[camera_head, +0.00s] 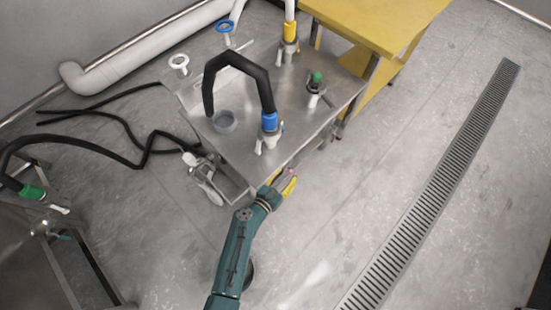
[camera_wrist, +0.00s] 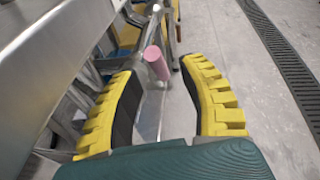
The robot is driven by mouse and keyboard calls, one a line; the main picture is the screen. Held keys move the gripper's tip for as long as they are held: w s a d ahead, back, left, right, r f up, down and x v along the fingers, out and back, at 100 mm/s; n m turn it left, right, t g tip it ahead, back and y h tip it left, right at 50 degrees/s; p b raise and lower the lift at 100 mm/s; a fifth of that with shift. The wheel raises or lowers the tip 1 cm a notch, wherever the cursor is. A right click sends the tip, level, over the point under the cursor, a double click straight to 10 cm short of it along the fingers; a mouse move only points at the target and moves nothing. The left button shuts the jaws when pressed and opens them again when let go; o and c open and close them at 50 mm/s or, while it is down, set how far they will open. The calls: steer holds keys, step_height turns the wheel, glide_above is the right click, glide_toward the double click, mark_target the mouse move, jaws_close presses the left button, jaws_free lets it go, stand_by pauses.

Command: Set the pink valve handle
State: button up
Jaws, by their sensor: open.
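The pink valve handle (camera_wrist: 156,62) shows in the wrist view as a short pink cylinder beside the steel cart. It stands ahead of my gripper (camera_wrist: 168,82), roughly between the two yellow-padded fingertips. My gripper is open, with a clear gap between its fingers and nothing visibly held. In the head view my gripper (camera_head: 284,183) is low at the front edge of the steel cart. Only a tiny bit of pink (camera_head: 291,171) shows there, mostly hidden by the gripper. I cannot tell whether a finger touches the handle.
The steel cart top (camera_head: 240,155) carries a black hose (camera_head: 243,62) with a blue coupling and a green-capped fitting (camera_head: 315,85). A yellow table (camera_head: 385,22) stands behind. A floor drain grate (camera_head: 435,180) runs at the right. The floor between is clear.

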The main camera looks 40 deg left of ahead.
steer(key=v, duration=0.9)
steer(key=shift+s, duration=0.15)
steer(key=shift+d+f, duration=0.15)
steer(key=shift+f, duration=0.05)
steer(key=s+d+n+y+b, duration=0.3)
steer(key=d+n+y+b, duration=0.3)
steer(key=y+b, duration=0.15)
steer(key=shift+t+h, duration=0.25)
steer(key=shift+t, duration=0.15)
steer(key=b+x, duration=0.1)
steer(key=x, duration=0.7)
steer(key=b+x, duration=0.1)
steer(key=x, duration=0.6)
steer(key=shift+w+a+f+b, duration=0.2)
steer(key=shift+w+f+b, duration=0.05)
steer(key=shift+w+b, duration=0.1)
steer(key=shift+s, duration=0.1)
